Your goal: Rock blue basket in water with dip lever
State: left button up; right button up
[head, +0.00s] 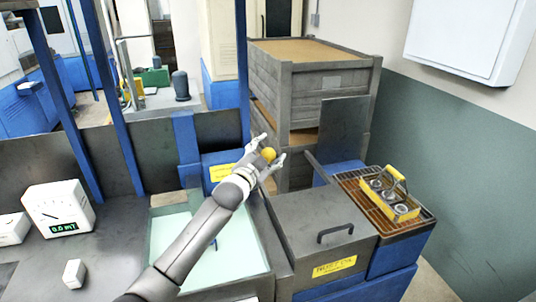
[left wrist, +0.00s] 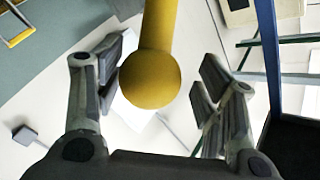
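The dip lever's yellow ball knob (head: 268,154) shows between the fingers of my left gripper (head: 269,150) in the head view. In the left wrist view the knob (left wrist: 150,80) and its yellow stem fill the middle. The fingers of my left gripper (left wrist: 168,85) stand apart on both sides, with visible gaps to the knob. A tank of pale green water (head: 172,240) lies below my left forearm. A small dark blue piece (head: 214,243) shows in it; I cannot tell if it is the blue basket. The forearm hides part of the tank. My right gripper is out of view.
A yellow basket (head: 402,208) with several rings stands on a brown rack at the right. A grey lid with a handle (head: 335,232) lies between rack and tank. A gauge box (head: 58,208) stands at the left. Stacked grey crates (head: 325,95) rise behind the gripper.

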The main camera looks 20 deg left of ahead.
pick_arm(q)
jog(key=shift+s+f, duration=0.1)
jog(key=shift+s+f, duration=0.1)
jog(key=shift+s, duration=0.25)
jog(key=s+a, duration=0.1)
jog(key=s, duration=1)
jog(key=shift+a, duration=0.3)
